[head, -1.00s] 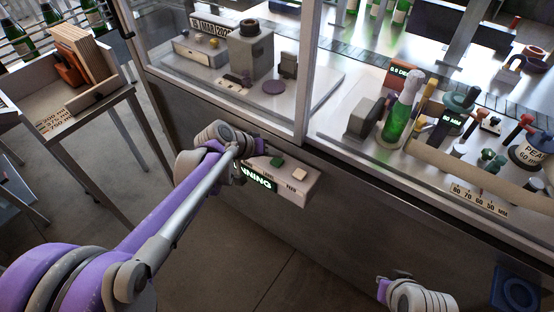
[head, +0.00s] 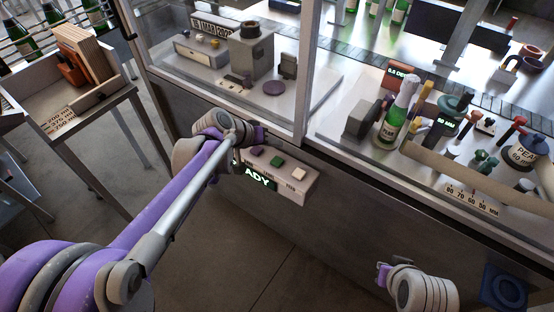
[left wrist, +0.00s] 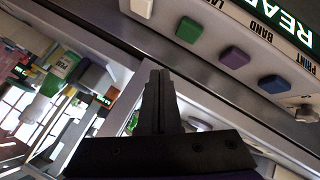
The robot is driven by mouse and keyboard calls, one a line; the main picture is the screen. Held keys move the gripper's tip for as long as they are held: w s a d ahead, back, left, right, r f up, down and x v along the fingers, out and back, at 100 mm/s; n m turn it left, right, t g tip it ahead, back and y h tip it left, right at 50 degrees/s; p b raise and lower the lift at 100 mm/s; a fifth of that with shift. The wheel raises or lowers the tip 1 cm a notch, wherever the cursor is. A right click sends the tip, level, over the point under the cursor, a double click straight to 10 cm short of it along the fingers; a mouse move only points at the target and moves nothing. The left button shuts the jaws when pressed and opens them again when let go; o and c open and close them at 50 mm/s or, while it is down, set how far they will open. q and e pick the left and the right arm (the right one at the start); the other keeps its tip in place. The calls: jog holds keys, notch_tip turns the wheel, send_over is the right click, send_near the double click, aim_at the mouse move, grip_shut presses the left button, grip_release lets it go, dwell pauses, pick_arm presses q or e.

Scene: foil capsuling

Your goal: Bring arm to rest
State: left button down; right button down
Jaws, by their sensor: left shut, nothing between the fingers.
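My left arm reaches in from the left in the head view. Its gripper (head: 252,133) is beside the control box (head: 300,188) on the machine's front, with its fingers mostly hidden. In the left wrist view the gripper (left wrist: 159,98) is shut and empty, apart from the box's green, purple and blue buttons. The box's display (head: 258,178) reads "ADY" in the visible part. My right gripper (head: 383,273) is low at the bottom right, and its finger opening cannot be made out.
A green bottle (head: 391,128) with a pale foil neck stands upright on the machine deck. The glass guard frame (head: 304,80) rises behind the left gripper. A tray stand (head: 98,98) is at the left. Open floor lies below the control box.

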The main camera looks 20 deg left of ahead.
dwell(0.4)
pick_arm(q)
jog(key=s+a+f+y, duration=0.1)
jog(key=s+f+y, duration=0.1)
jog(key=s, duration=1)
jog(key=s+a+f+m+g+y, duration=0.1)
jog(key=s+f+y, duration=0.2)
jog(key=s, duration=1)
jog(key=shift+a+f+g+y, duration=0.2)
jog(key=shift+f+g+y, duration=0.1)
jog(key=shift+f, duration=0.15)
dwell(2.4)
